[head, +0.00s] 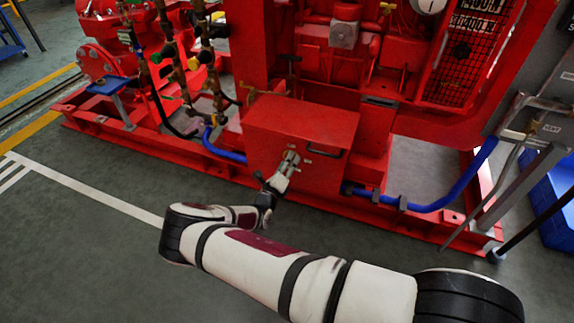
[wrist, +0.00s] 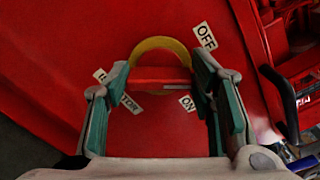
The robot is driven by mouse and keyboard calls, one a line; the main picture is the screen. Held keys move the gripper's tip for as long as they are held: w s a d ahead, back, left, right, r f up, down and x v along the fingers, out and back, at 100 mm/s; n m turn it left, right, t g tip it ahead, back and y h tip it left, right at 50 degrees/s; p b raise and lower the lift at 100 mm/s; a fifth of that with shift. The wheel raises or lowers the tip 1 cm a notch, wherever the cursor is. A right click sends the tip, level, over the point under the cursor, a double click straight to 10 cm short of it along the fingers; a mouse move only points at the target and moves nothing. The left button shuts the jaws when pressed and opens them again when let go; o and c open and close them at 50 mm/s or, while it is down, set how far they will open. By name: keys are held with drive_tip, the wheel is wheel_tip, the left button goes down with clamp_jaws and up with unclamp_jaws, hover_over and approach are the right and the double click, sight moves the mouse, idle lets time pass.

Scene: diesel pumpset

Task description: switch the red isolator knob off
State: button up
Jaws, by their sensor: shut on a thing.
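The red isolator knob (wrist: 160,78) shows in the wrist view as a red bar across a yellow ring (wrist: 158,44) on a red panel. The bar lies nearly level in the picture. An OFF label (wrist: 206,36) is at the ring's upper right and an ON label (wrist: 187,103) is at its lower right. My gripper (wrist: 163,84) has its two green-padded fingers on either side of the knob, shut on the bar's ends. In the head view my gripper (head: 284,170) is at the front of the red box (head: 302,122); the knob is hidden there.
A black handle (head: 324,151) is on the box front, right of my gripper. A blue hose (head: 440,200) runs low at the right, and another blue hose (head: 222,150) is at the left. A grey panel stand (head: 530,170) is at the right. The floor at left is clear.

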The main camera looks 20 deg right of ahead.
drive_tip(key=n, duration=0.3)
drive_tip(key=n+b, duration=0.1)
drive_tip(key=n, duration=0.2)
drive_tip(key=shift+a+f+n, duration=0.1)
drive_tip(key=shift+f+n, duration=0.1)
drive_tip(key=shift+n, duration=0.1)
idle(0.4)
drive_tip(key=o, duration=1.2)
drive_tip(key=shift+c, duration=0.2)
drive_tip(key=v, duration=1.2)
drive_tip(key=shift+r, duration=0.1)
